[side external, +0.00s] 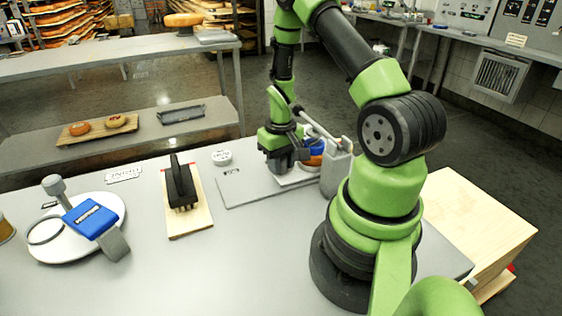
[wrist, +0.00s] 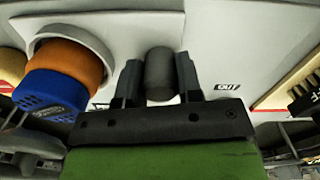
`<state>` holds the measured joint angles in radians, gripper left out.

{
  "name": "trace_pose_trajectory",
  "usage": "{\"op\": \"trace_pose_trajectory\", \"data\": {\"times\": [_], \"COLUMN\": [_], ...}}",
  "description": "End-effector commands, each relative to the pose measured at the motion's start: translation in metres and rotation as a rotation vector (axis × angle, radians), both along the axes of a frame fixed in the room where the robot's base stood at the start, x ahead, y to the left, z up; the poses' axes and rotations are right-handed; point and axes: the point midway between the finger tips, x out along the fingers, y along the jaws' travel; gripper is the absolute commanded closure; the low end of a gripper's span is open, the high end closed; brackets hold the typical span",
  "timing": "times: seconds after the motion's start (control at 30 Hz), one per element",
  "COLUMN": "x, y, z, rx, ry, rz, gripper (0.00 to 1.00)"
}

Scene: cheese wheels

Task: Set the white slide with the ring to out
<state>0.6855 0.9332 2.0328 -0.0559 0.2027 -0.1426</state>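The white slide (side external: 295,178) lies on the grey base plate (side external: 245,192) in the side view, mostly hidden under my gripper (side external: 285,157). In the wrist view its pale ring (wrist: 97,22) is at upper left, around an orange piece (wrist: 72,58) with a blue part (wrist: 50,93) in front. My gripper (wrist: 160,78) has its fingers close on both sides of a grey upright knob (wrist: 160,72), and seems shut on it. The OUT label (wrist: 228,87) is right of the knob. Another label, left of the fingers, is mostly hidden.
A grey block with a rod (side external: 337,170) stands right beside my gripper. Left on the table are a black-handled tool on a wooden board (side external: 203,222), a small white round tag (side external: 221,157) and a white disc with a blue block (side external: 95,220).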

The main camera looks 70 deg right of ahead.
Motion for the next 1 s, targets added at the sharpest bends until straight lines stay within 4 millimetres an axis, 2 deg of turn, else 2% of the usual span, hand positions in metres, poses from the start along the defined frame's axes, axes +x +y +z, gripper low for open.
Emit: {"op": "trace_pose_trajectory", "data": {"times": [0.13,0.23,0.5,0.63,0.77,1.0], "x": [0.001,0.009,0.058,0.075,0.082,0.083], "y": [0.001,0.008,0.057,0.073,0.08,0.082], "z": [0.0,0.0,0.0,0.0,0.0,0.001], "rx": [0.0,-0.001,-0.001,-0.001,-0.001,-0.001], "ry": [0.0,-0.001,-0.004,-0.005,-0.004,-0.009], "rz": [0.001,0.005,0.011,0.007,0.004,0.003], "gripper": [1.0,1.0,1.0,1.0,1.0,1.0]}}
